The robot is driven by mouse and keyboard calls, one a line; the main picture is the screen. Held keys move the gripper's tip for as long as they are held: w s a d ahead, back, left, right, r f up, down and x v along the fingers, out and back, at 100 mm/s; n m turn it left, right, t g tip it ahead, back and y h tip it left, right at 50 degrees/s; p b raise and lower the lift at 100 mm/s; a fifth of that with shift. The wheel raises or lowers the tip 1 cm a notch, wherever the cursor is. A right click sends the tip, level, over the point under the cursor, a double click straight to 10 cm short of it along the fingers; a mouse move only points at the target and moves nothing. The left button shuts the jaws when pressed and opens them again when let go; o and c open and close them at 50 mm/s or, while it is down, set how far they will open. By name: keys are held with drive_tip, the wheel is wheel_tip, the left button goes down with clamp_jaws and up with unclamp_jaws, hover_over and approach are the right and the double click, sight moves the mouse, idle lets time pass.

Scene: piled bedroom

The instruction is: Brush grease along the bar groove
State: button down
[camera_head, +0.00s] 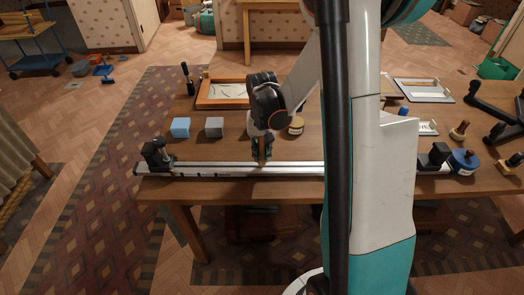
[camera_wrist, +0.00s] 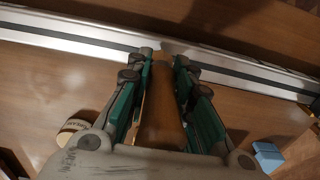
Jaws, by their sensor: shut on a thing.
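My gripper (camera_head: 262,148) is shut on a wooden brush handle (camera_wrist: 160,110). In the wrist view the handle lies between the green fingers and points toward the bar. The brush tip (camera_wrist: 172,47) is at the near edge of the bar; I cannot tell whether it touches. The metal bar (camera_head: 225,170) runs along the front of the table, with a dark groove (camera_wrist: 225,68) along its length in the wrist view.
Black clamps (camera_head: 157,155) stand at the bar's left and right (camera_head: 436,158) ends. Blue (camera_head: 180,127) and grey (camera_head: 214,127) blocks sit behind it. A wooden tray (camera_head: 222,93) lies farther back. My arm hides part of the bar's right half.

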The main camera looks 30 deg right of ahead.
drive_tip(key=shift+f, duration=0.75)
drive_tip(key=shift+f, duration=0.25)
idle(0.3)
drive_tip(key=shift+s+d+r, duration=0.1)
drive_tip(key=shift+s+d, duration=1.25)
drive_tip(key=shift+d, duration=0.75)
drive_tip(key=shift+s+d+f, duration=0.1)
drive_tip(key=shift+s+d, duration=1.25)
drive_tip(key=shift+d, duration=0.8)
drive_tip(key=shift+s+d+r, duration=0.1)
drive_tip(key=shift+s+d, duration=1.25)
drive_tip(key=shift+d, duration=0.75)
wheel_tip(320, 180, up, 2)
drive_tip(key=shift+r, duration=0.1)
drive_tip(key=c, duration=2.1)
unclamp_jaws()
clamp_jaws()
drive_tip(key=shift+w+d+f, duration=0.1)
drive_tip(key=shift+w+f, duration=0.1)
drive_tip(key=shift+f, duration=0.2)
